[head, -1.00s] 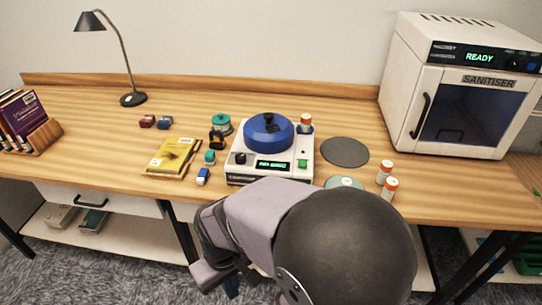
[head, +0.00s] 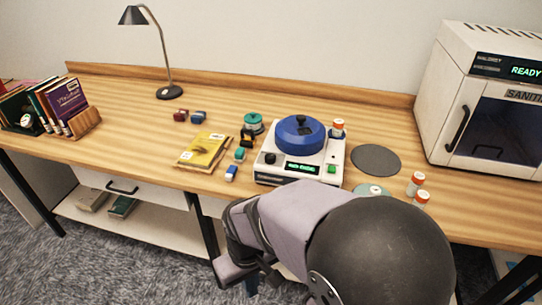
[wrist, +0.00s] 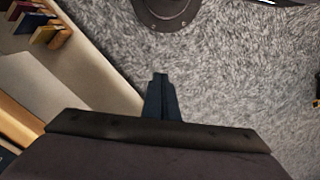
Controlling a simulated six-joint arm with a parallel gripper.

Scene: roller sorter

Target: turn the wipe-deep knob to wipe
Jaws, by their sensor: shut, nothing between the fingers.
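A white machine (head: 262,178) with a blue round lid (head: 300,134) stands on the bench in the head view. A black knob (head: 269,158) sits at the left of its front, beside a lit green display (head: 302,167). Its markings are too small to read, so I cannot tell its setting or confirm it is the wipe-deep knob. My gripper (wrist: 160,78) is shut and empty in the wrist view, over the grey carpet. My arm is low in front of the bench, away from the knob.
The sanitiser (head: 460,65) stands at the right, its panel partly cut off. Orange-capped bottles (head: 415,184), a grey disc (head: 376,160), a yellow book (head: 205,150) and small coloured blocks (head: 231,173) lie around the machine.

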